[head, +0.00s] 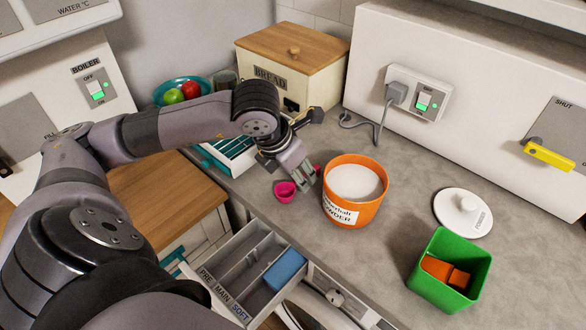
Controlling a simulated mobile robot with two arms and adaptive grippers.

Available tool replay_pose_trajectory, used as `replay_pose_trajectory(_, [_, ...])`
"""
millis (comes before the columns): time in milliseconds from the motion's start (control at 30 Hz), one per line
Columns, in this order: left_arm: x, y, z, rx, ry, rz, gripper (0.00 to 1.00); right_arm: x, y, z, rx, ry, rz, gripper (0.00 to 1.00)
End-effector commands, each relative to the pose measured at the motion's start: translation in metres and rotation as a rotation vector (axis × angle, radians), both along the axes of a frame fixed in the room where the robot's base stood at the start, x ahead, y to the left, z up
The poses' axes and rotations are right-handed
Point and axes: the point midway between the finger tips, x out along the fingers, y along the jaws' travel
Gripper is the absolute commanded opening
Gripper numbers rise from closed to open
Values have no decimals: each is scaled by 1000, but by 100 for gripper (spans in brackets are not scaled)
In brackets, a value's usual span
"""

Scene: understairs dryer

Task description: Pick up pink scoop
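The pink scoop (285,191) is on or just above the grey worktop, left of the orange powder tub (355,203). Its small bowl shows, and a bit of pink, likely its handle end, shows on the far side of my fingers. My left gripper (307,179) points down over the middle of the scoop, between the bowl and the tub. Its fingers hide the part between, so I cannot tell whether they are closed on the handle or whether the scoop is lifted. My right gripper is out of view.
A white lid (463,212) and a green bin (451,272) with orange pieces stand at the right. An open dispenser drawer (240,266) with a blue block juts out at the front. A bread box (290,65) and fruit bowl (168,84) stand behind.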

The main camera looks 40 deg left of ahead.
Motion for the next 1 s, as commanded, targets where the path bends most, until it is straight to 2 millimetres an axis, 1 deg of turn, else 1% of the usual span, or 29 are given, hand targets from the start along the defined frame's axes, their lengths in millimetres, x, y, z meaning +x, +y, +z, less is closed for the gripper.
replay_pose_trajectory(100, [6, -1, -13, -1, 2, 1, 37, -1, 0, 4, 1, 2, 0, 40])
replay_pose_trajectory(167, [7, -1, -17, -2, 1, 0, 37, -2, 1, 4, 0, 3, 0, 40])
replay_pose_trajectory(400, [8, -1, -19, -1, -2, 0, 37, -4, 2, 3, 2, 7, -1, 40])
replay_pose_trajectory(467, [8, -1, -19, -1, -1, 0, 33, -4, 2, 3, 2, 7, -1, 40])
replay_pose_trajectory(900, [8, -1, -18, -1, -1, 0, 4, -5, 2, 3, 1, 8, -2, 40])
replay_pose_trajectory(967, [8, -1, -18, -1, -1, 0, 0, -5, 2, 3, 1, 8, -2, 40])
replay_pose_trajectory(1000, [8, -1, -18, -1, -1, 0, 0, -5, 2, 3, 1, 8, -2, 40])
